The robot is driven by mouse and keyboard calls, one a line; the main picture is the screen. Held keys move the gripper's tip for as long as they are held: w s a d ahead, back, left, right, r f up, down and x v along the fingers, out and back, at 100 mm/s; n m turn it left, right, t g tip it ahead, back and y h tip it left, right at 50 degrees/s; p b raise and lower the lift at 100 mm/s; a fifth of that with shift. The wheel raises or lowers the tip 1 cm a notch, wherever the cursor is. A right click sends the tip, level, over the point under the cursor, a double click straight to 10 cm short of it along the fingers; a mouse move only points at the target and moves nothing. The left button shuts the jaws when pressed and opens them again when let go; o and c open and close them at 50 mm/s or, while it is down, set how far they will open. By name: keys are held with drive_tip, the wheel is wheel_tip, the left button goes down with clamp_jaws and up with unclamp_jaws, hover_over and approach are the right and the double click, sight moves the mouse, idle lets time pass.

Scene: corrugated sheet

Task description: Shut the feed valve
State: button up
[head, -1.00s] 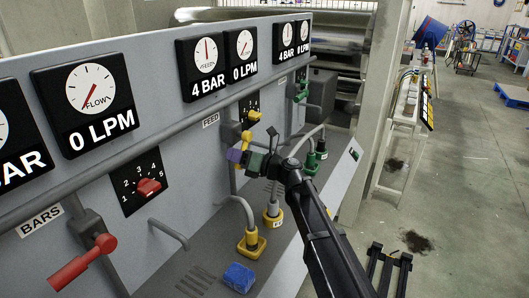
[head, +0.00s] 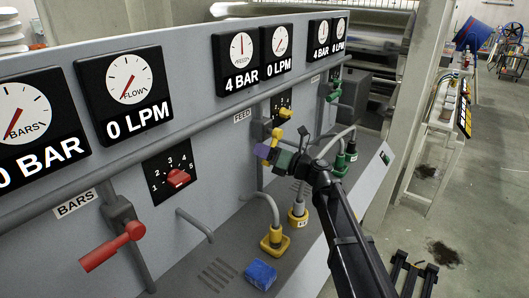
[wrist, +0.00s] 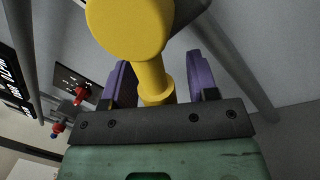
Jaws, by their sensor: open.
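The feed valve's yellow handle (head: 277,133) sits on the grey panel, right of the FEED label (head: 242,115). It also shows large and close in the wrist view (wrist: 150,60), with its thick round end at the top and a narrower stem below. My gripper (head: 267,152) is at this handle. In the wrist view its two purple fingers (wrist: 163,75) are apart, one on each side of the yellow stem. I see a gap on the right side; contact on the left is unclear. The gauges above the valve read 4 BAR (head: 242,55) and 0 LPM (head: 278,48).
A red-handled valve (head: 112,245) by the BARS label stands at the left. A yellow dial knob (head: 285,112) is just above the feed handle. A yellow-based hose fitting (head: 275,241) and a blue block (head: 261,275) are on the ledge below. A green valve (head: 333,95) is farther right.

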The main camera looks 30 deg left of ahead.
drive_tip(key=shift+d, duration=0.1)
drive_tip(key=d+f+b, duration=0.1)
drive_tip(key=d, duration=0.9)
drive_tip(key=shift+w+d+f, duration=0.15)
drive_tip(key=shift+w+d, duration=0.1)
drive_tip(key=shift+c, duration=0.3)
